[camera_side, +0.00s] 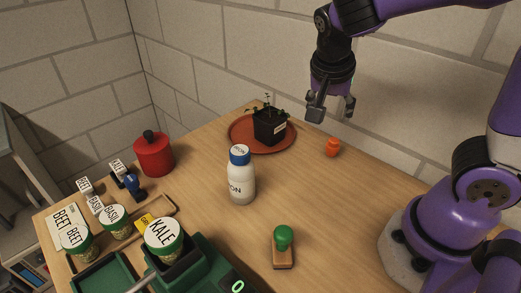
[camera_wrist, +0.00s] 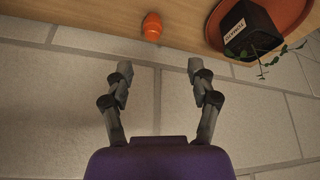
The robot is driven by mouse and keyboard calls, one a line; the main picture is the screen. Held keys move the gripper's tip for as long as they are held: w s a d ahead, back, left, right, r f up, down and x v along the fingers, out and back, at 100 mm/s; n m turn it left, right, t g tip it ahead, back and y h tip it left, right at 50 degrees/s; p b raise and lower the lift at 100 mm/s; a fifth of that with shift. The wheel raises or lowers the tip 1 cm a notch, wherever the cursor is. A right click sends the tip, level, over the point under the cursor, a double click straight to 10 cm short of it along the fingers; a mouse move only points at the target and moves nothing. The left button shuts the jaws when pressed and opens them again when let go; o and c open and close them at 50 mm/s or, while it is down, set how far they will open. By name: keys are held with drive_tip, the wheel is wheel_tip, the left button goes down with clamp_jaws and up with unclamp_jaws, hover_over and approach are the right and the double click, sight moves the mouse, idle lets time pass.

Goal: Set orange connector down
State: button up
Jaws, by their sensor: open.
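The orange connector (camera_side: 332,147) stands on the wooden table, to the right of the terracotta saucer. It also shows in the wrist view (camera_wrist: 152,27), near the table's edge by the wall. My gripper (camera_side: 329,112) hangs above the table, higher than the connector and apart from it. In the wrist view my gripper's two fingers (camera_wrist: 158,72) are spread wide with nothing between them.
A black pot labelled tomato (camera_side: 270,128) with a seedling stands on the terracotta saucer (camera_side: 242,146). A white bottle with a blue cap (camera_side: 240,178), a green-handled stamp (camera_side: 283,247) and a red canister (camera_side: 154,157) stand nearby. Labelled jars crowd the left. Table around the connector is clear.

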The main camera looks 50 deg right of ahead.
drive_tip(key=s+a+r+n+t+y, duration=0.3)
drive_tip(key=s+a+n+t+y, duration=0.1)
drive_tip(key=n, duration=0.9)
drive_tip(key=shift+s+a+r+n, duration=0.4)
drive_tip(key=shift+s+a, duration=0.25)
drive_tip(key=shift+s, duration=0.1)
